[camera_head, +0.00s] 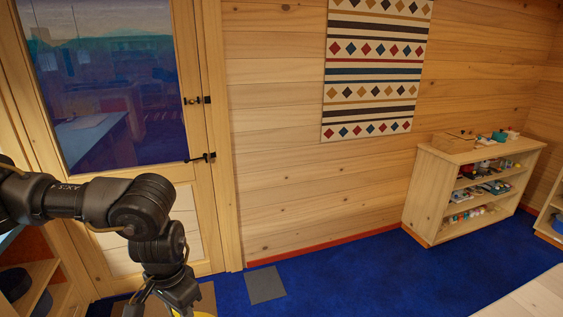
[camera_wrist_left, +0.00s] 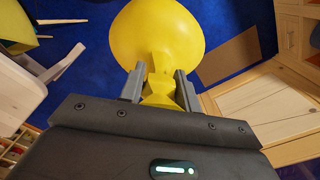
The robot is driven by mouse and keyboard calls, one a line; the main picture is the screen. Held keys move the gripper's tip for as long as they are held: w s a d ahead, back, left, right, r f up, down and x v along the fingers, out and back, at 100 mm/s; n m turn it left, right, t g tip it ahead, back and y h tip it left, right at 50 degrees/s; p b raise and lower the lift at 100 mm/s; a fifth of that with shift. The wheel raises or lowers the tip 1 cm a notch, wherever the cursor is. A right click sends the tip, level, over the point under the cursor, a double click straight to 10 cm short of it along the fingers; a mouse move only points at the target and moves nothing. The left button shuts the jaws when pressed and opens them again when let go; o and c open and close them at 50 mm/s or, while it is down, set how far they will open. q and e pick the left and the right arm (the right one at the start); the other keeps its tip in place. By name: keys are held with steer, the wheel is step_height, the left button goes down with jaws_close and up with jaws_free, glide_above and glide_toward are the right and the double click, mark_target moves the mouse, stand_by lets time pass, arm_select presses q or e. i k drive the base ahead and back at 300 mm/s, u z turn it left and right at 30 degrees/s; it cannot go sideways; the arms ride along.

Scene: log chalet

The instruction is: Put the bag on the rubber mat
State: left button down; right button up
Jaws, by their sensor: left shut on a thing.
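My left gripper (camera_head: 172,308) reaches down at the bottom left of the head view, in front of the door. In the left wrist view my left gripper (camera_wrist_left: 160,88) is shut on the narrow neck of a yellow bag (camera_wrist_left: 158,35). The round body of the bag hangs beyond the fingers, over the blue floor. A flat grey mat (camera_head: 266,284) lies on the floor right of the gripper, near the wall. I cannot tell its material. My right gripper is not in view.
A brown mat (camera_wrist_left: 231,56) lies by the door (camera_head: 190,215), partly behind my arm in the head view. A low shelf with small items (camera_head: 440,200) stands at the right wall. A cabinet (camera_head: 45,285) is at the lower left. The blue carpet (camera_head: 350,275) is clear between.

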mark_target(266, 287)
steer(key=i, duration=2.5)
steer(key=z, duration=2.3)
steer(key=i, duration=0.65)
steer(key=u, duration=2.35)
steer(key=i, duration=0.3)
